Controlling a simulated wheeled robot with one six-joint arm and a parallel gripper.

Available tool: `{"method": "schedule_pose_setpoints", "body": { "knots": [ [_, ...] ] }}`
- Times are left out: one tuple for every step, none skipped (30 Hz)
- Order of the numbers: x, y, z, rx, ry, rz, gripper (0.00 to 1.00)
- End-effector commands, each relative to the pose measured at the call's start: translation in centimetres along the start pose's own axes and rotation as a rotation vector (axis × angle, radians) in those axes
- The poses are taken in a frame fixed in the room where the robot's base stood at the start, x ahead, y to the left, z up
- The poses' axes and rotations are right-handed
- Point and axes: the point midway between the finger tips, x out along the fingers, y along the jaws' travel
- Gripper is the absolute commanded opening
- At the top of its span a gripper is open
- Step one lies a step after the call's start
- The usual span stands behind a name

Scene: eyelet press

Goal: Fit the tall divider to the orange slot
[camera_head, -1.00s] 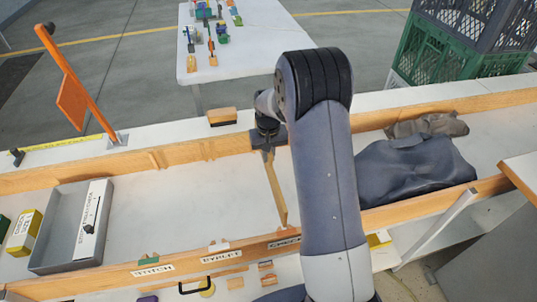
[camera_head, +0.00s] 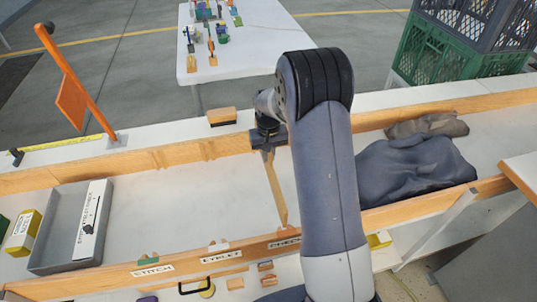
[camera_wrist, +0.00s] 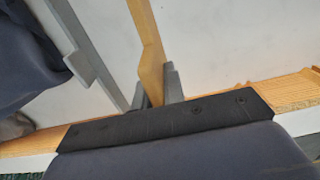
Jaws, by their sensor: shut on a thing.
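The tall divider, a thin wooden board (camera_head: 276,188), stands across the white bench trough, between its back and front wooden rails. My gripper (camera_head: 267,146) is shut on its far end near the back rail. In the wrist view the grey fingers (camera_wrist: 157,88) close on both sides of the board (camera_wrist: 149,45). The board's near end is at the front rail, close to the CHECK label (camera_head: 284,243). My arm covers the area just right of it. I cannot make out an orange slot, and cannot tell whether the board is seated.
Dark cloth (camera_head: 415,172) lies in the trough to the right. A grey tray (camera_head: 56,255) is at the left, and an orange lever (camera_head: 80,85) stands behind it. A wooden block (camera_head: 222,116) sits behind the back rail. The trough's left middle is clear.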

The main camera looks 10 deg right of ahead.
Motion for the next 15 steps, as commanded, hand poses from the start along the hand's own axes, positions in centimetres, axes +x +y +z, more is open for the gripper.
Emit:
{"method": "schedule_pose_setpoints", "body": {
  "knots": [
    [-0.04, 0.0, -0.03, 0.0, 0.001, 0.0, 0.0],
    [-0.04, 0.0, -0.03, 0.0, 0.001, 0.0, 0.0],
    [-0.02, 0.0, -0.03, 0.0, 0.001, 0.0, 0.0],
    [0.0, 0.0, -0.04, 0.0, 0.001, 0.0, 0.0],
    [0.01, 0.0, -0.04, 0.0, 0.001, 0.0, 0.0],
    [0.0, 0.0, -0.04, 0.0, 0.001, 0.0, 0.0],
    [-0.01, 0.0, -0.04, 0.0, 0.001, 0.0, 0.0],
    [-0.01, 0.0, -0.04, 0.0, 0.001, 0.0, 0.0],
    [0.03, 0.0, -0.04, 0.0, 0.001, 0.0, 0.0],
    [0.07, 0.0, -0.04, 0.0, 0.001, 0.0, 0.0],
    [0.13, 0.0, -0.04, 0.0, 0.001, 0.0, 0.0],
    [0.21, 0.0, -0.04, 0.0, 0.001, 0.0, 0.0],
    [0.27, 0.0, -0.03, 0.0, 0.001, 0.0, 0.0],
    [0.34, 0.0, -0.03, 0.0, 0.001, 0.0, 0.0],
    [0.43, 0.0, -0.03, 0.0, 0.001, 0.0, 0.0]
  ]
}}
